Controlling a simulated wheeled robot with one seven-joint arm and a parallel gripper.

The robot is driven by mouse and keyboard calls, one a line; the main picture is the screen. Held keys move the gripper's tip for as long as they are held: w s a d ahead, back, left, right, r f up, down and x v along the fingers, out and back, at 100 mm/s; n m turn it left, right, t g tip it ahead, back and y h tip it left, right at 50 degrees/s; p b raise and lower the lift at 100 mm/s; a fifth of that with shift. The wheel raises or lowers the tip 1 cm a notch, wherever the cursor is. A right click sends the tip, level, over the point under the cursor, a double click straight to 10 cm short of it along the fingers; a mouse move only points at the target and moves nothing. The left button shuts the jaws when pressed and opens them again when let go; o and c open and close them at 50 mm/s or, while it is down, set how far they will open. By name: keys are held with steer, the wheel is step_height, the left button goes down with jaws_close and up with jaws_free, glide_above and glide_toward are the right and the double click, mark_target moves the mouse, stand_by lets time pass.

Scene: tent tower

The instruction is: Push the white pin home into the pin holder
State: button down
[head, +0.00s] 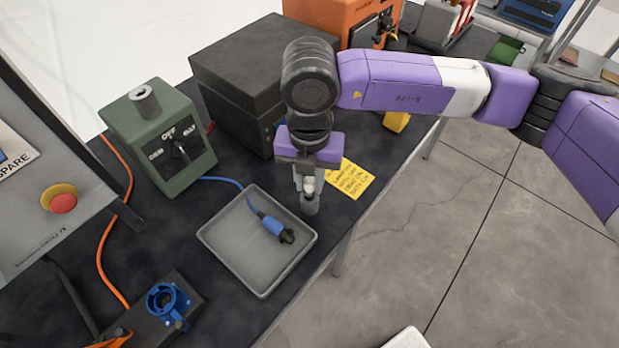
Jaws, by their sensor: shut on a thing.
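My gripper (309,178) points down over the dark table near its right edge, between the grey tray and the yellow note. It is shut on a small white piece that looks like the white pin (309,186). Directly below the white pin is a short grey cylinder (309,205), which looks like the pin holder. The pin appears upright and in line with it. The fingers hide part of the pin, and I cannot tell how deep it sits or whether the cylinder stands on the table.
A grey tray (217,240) with a blue cable plug (275,228) lies just left. A green switch box (165,145) and a large dark box (235,75) stand behind. A blue socket (168,300) is at front left. The table's edge drops off to the right.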

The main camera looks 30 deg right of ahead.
steer(key=shift+f+b, duration=1)
steer(key=shift+f, duration=0.2)
steer(key=c, duration=1.1)
jaws_free()
steer(key=shift+r, duration=0.1)
steer(key=shift+r+b, duration=0.3)
steer(key=shift+r, duration=3.6)
